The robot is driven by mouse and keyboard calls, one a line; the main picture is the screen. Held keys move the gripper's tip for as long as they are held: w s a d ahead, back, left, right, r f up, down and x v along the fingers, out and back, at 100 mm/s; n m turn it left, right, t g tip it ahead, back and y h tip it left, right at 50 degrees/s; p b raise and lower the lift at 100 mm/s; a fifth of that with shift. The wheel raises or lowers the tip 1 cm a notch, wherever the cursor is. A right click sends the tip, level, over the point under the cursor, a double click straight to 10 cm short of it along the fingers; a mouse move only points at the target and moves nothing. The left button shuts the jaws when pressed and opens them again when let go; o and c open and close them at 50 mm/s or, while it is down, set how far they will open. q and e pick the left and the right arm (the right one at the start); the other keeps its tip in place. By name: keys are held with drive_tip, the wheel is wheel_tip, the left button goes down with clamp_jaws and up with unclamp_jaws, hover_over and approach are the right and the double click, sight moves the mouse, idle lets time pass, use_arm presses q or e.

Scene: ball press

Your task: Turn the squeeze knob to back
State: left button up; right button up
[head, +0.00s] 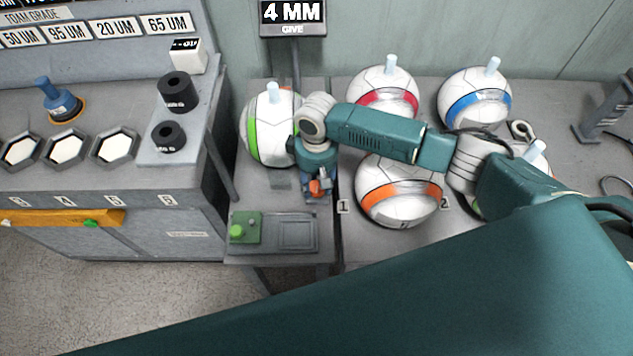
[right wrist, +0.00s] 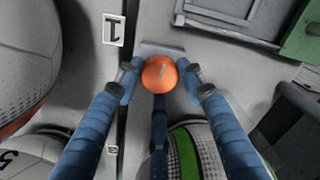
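The squeeze knob is a round orange knob with a small pale mark on its top; it shows whole in the right wrist view (right wrist: 160,73). In the head view only a bit of orange (head: 320,186) shows between the fingers. My right gripper (head: 318,192) points down at it, in front of the white and green ball. In the right wrist view the blue fingertips of my right gripper (right wrist: 159,75) sit on either side of the knob, with no clear gap. My left gripper is not in view.
The green-striped ball (head: 263,132) stands just behind the knob, and the orange-striped ball (head: 400,192) to its right. A panel with a green button (head: 238,231) lies in front. A "4 MM GIVE" display (head: 292,14) stands behind. A bench with hexagonal openings (head: 67,150) is at left.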

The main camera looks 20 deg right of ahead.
sight(316, 186)
drive_tip(key=c, duration=0.6)
drive_tip(key=shift+o, duration=0.2)
drive_tip(key=shift+r+n+p, duration=0.2)
drive_tip(key=shift+n+p, duration=0.1)
drive_tip(key=shift+p, duration=0.15)
drive_tip(key=shift+f+n, duration=0.15)
drive_tip(key=shift+n, duration=0.15)
drive_tip(key=o, duration=1.2)
drive_tip(key=shift+c, duration=0.2)
wheel_tip(316, 186, up, 12)
